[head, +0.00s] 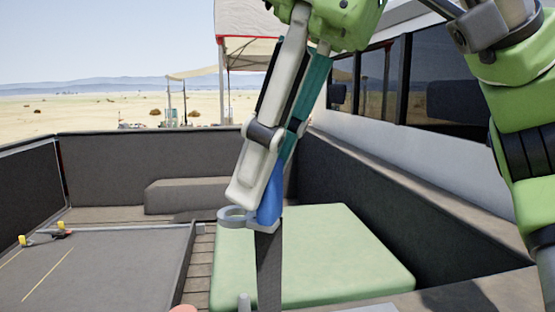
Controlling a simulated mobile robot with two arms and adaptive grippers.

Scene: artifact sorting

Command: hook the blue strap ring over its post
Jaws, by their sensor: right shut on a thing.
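My right gripper (266,188), with pale and dark fingers, points down from the green wrist at the top centre. It is shut on the blue grip of the strap ring (269,207). The grey ring (233,216) sticks out to the left of the grip, roughly level, and looks empty. A dark strap (269,270) hangs from it to the bottom edge. The post's lower part is out of frame. My left gripper is not in view.
A green cushion (350,255) lies behind the strap. A grey panel (120,270) with yellow lines and small yellow-tipped parts lies at left. Dark side walls (100,165) enclose the bed. A vehicle's white side with windows stands at right. Space left of the ring looks free.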

